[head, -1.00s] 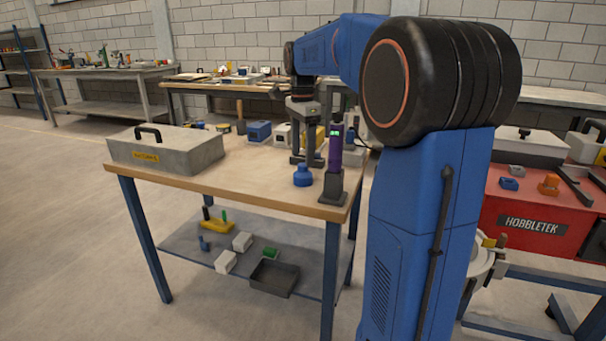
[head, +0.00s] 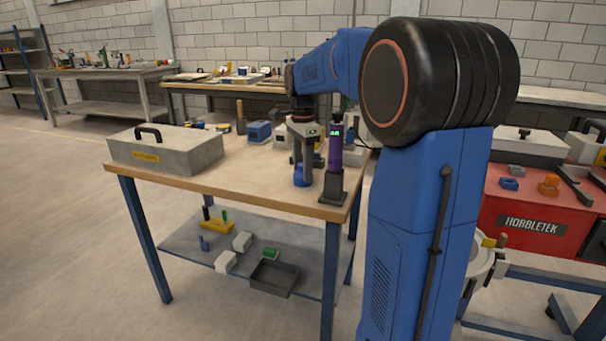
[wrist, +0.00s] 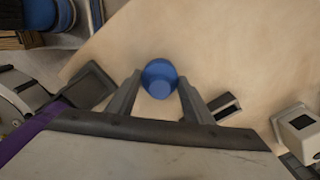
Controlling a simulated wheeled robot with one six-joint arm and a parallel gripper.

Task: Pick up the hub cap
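A small blue round piece, which I take to be the hub cap, stands on the wooden bench near its front right edge (head: 301,179). In the wrist view this blue piece (wrist: 159,80) shows as a rounded shape between my fingertips. My gripper (head: 305,167) points down over it in the head view. In the wrist view my gripper (wrist: 161,85) has one finger on each side of the piece and looks open. Whether the fingers touch it is hard to tell. The fingers hide part of it in the head view.
A purple device on a dark stand (head: 334,165) is close to the right of my gripper. A grey toolbox (head: 165,152) stands at the bench's left. A blue box (head: 258,132) and white boxes stand behind. The bench's middle (head: 235,170) is clear.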

